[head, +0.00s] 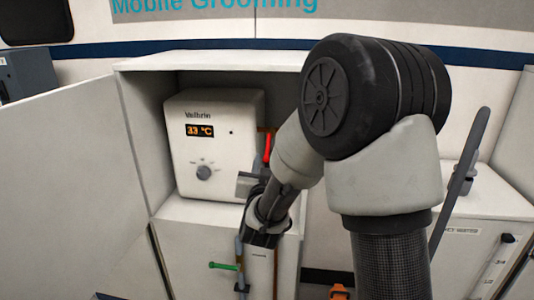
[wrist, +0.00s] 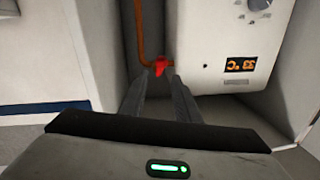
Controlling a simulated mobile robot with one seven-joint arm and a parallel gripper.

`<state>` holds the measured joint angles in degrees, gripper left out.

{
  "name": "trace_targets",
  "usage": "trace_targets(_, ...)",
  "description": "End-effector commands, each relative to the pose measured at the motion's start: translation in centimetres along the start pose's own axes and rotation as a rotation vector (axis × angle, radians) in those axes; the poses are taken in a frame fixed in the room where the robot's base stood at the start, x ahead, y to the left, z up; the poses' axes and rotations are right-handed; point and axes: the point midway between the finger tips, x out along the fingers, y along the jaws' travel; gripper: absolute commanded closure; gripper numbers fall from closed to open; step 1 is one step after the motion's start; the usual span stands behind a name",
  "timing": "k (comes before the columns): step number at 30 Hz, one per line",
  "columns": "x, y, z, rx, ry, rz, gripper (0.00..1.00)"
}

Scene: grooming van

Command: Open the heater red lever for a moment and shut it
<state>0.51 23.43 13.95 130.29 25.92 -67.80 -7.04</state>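The heater (head: 212,143) is a white box with a dial and a display that seems to read 33 °C; it also shows upside down in the wrist view (wrist: 213,45). Its red lever (head: 267,147) stands upright beside the heater's right side. In the wrist view the lever (wrist: 160,66) sits by a copper-coloured pipe, just beyond and between my fingertips. My gripper (wrist: 158,78) has its two fingers apart, with a gap between them. In the head view my gripper (head: 257,172) is just below the lever, partly hidden by my arm. Contact with the lever cannot be told.
The heater stands in an open white cabinet (head: 138,118), whose walls close in around it. A large white panel (head: 65,190) stands at left. A white unit with a label (head: 478,225) is at right.

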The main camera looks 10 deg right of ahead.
Motion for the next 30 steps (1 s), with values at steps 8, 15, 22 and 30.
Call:
trace_targets(8,5.1,0.0,0.1,0.000,0.000,0.001,0.71)
trace_targets(15,6.8,0.0,0.0,-0.001,-0.001,0.000,0.71)
trace_targets(22,6.9,0.0,0.0,-0.001,-0.001,-0.001,0.71)
trace_targets(30,6.9,0.0,0.0,-0.001,-0.001,-0.001,1.00)
